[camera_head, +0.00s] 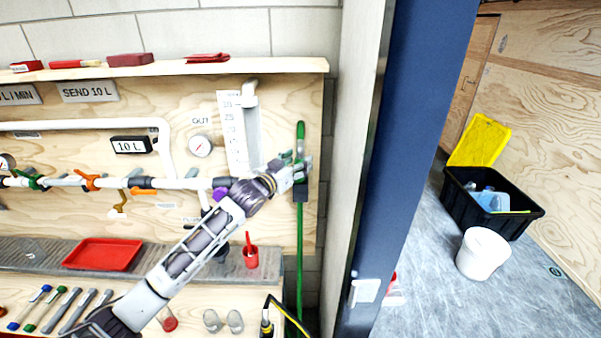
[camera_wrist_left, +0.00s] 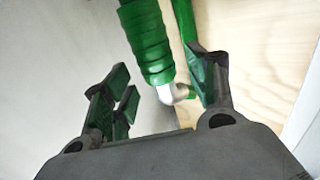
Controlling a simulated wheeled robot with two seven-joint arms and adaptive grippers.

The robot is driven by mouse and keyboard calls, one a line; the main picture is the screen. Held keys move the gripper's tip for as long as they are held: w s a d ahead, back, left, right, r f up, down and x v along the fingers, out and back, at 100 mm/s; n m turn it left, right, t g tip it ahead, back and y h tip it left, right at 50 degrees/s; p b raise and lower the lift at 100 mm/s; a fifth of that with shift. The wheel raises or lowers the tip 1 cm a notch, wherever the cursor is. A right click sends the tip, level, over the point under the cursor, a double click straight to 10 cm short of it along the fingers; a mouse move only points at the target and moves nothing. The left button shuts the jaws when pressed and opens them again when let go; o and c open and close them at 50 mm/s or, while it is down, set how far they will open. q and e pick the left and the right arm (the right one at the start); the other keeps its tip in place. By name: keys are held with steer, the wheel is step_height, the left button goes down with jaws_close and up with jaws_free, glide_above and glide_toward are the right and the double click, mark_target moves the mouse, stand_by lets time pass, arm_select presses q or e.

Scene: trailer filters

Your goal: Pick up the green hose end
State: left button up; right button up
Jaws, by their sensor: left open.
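The green hose end (camera_head: 300,131) hangs at the right edge of the wooden panel, with the green hose (camera_head: 299,250) running straight down below it. In the left wrist view the hose end shows as a ribbed green grip (camera_wrist_left: 147,40) with a pale tip. My left gripper (camera_head: 301,164) is at the hose end, in front of the dark holder (camera_head: 300,190). In the left wrist view my left gripper (camera_wrist_left: 165,95) is open, its green-padded fingers on either side of the grip's lower end. I cannot tell whether a finger touches it. My right gripper is not in view.
A white pipe with coloured valves (camera_head: 90,183) runs along the panel, beside a gauge (camera_head: 200,146) and a scaled tube (camera_head: 253,130). A grey wall edge (camera_head: 352,130) stands close to the right of the hose. A red tray (camera_head: 102,254) lies on the bench.

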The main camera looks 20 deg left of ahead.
arm_select(q)
steer(key=shift+x, duration=0.95)
jaws_close()
